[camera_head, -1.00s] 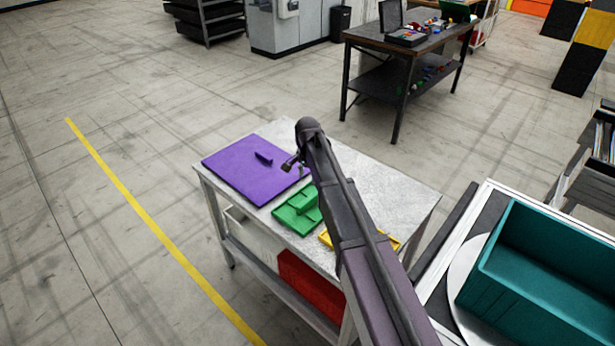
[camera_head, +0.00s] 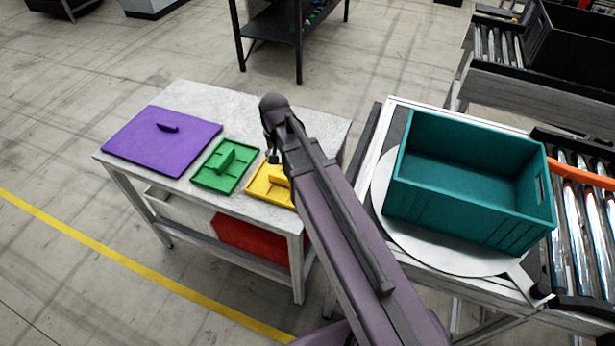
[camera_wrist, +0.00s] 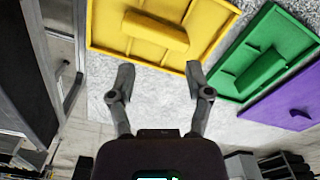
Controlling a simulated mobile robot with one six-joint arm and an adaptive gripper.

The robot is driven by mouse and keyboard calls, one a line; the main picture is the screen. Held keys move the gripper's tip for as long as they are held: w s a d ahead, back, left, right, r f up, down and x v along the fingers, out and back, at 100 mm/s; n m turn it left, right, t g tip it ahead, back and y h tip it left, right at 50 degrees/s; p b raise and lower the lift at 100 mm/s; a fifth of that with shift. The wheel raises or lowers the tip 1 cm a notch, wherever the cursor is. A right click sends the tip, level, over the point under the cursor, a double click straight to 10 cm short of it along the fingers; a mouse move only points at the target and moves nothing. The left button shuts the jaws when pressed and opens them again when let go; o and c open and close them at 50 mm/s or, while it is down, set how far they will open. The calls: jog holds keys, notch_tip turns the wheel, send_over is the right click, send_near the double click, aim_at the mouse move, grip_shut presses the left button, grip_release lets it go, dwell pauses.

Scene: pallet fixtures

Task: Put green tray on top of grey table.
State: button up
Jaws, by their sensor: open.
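The green tray (camera_head: 226,165) lies flat on the grey table (camera_head: 236,101), between a purple board and a yellow tray. It has a raised green grip bar across its middle. In the wrist view the green tray (camera_wrist: 245,55) is at the upper right. My gripper (camera_wrist: 158,72) is open and empty in the wrist view, apart from the trays, with its fingertips just below the yellow tray's edge. In the head view my arm reaches over the right part of the table and partly hides the yellow tray; the fingers are hard to make out there.
The yellow tray (camera_head: 262,189) and purple board (camera_head: 150,146) share the tabletop. A teal crate (camera_head: 455,210) stands on a round plate to the right, with roller conveyors (camera_head: 585,215) beyond. Bare tabletop lies behind the trays. A red bin (camera_head: 245,240) sits on the shelf below.

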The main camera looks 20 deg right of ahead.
jog(key=s+d+n, duration=0.2)
jog(key=s+d, duration=0.4)
jog(key=s, duration=0.3)
jog(key=shift+s+n, duration=0.3)
jog(key=shift+s, duration=0.05)
jog(key=shift+d, duration=0.1)
jog(key=shift+c, duration=0.6)
